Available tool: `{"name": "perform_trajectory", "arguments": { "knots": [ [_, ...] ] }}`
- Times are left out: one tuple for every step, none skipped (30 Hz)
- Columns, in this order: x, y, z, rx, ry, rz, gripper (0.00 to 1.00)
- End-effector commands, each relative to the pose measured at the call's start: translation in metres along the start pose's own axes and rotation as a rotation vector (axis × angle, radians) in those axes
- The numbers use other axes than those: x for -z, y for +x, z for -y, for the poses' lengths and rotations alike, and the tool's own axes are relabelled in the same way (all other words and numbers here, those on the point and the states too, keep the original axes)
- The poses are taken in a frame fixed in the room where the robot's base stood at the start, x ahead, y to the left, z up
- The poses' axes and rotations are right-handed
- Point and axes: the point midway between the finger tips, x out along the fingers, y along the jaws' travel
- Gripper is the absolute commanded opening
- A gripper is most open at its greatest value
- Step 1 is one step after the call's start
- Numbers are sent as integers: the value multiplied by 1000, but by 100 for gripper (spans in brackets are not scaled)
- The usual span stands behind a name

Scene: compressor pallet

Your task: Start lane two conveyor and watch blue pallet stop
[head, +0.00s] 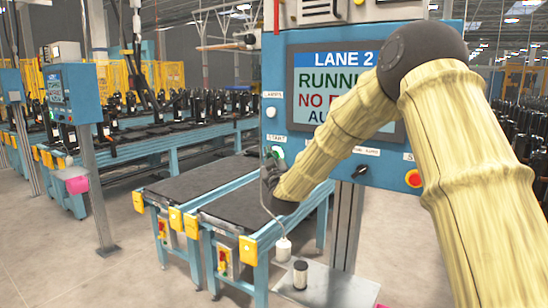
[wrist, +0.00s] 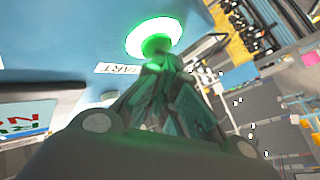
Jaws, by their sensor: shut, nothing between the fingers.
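The blue lane 2 panel (head: 275,62) stands in front of me. Its screen (head: 310,82) reads "LANE 2" and "RUNNING", with red and blue lines below partly hidden by my arm. The START button (head: 279,152) is lit green; it glows green in the wrist view (wrist: 150,36) above its label. My gripper (head: 268,166) is at the panel's lower left, its fingers closed together. In the wrist view the fingertips (wrist: 166,64) meet the button's lower edge, apparently touching. Two dark-topped conveyor sections (head: 190,182) lie left of the panel. I cannot make out a blue pallet.
A red stop button (head: 413,178) and a black selector (head: 360,172) sit on the panel right of START. Another blue panel (head: 72,92) stands on a post at left. Long conveyors with black compressors (head: 150,130) run behind. Open floor lies between the left post and the near conveyors.

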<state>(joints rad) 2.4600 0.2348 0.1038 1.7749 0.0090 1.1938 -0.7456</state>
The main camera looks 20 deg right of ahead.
Motion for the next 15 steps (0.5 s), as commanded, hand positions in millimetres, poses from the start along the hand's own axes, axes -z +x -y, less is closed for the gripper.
{"name": "perform_trajectory", "arguments": {
  "knots": [
    [0, -1, 1, 0, 0, 0, 0],
    [0, -2, 2, 0, 0, 0, 0],
    [1, -3, 2, 0, 0, 1, 0],
    [2, -4, 3, 0, 0, 0, 0],
    [2, -5, 4, 0, 0, 0, 0],
    [3, -6, 5, 0, 0, 0, 0],
    [4, -7, 5, 0, 0, 0, 0],
    [5, -8, 6, 0, 0, 0, 0],
    [6, -10, 7, 0, 0, -1, 0],
    [6, -10, 8, 0, 0, -1, 0],
    [7, -11, 8, 0, 0, -1, 0],
    [8, -12, 8, 0, 0, -1, 0],
    [8, -12, 8, 0, 0, -1, 0],
    [8, -12, 9, 0, 0, 0, 0],
    [8, -12, 9, 0, 0, 0, 0]
  ]
}}
